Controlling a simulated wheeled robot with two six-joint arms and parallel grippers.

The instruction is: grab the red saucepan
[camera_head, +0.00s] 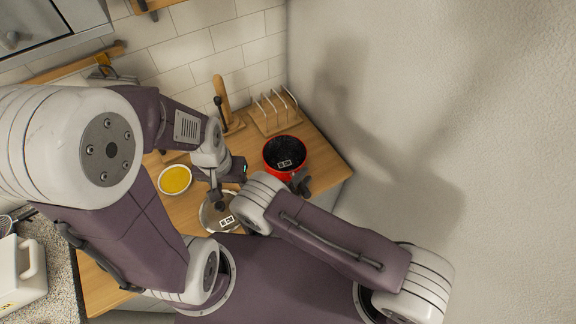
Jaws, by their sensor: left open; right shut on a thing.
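The red saucepan (269,165), with a dark inside and a small label, stands at the right end of the wooden counter. My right gripper (300,185) is at its near side, shut on the saucepan; my own forearm hides much of this grip. My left gripper (227,182) is open, left of the saucepan and above a round silver lid or pan (213,218). Whether it touches that item cannot be told.
A white bowl of yellow content (175,180) stands left of my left gripper. A wooden rack (275,116) and an upright wooden piece (223,97) stand behind. The wooden counter (318,150) ends near the plain wall on the right.

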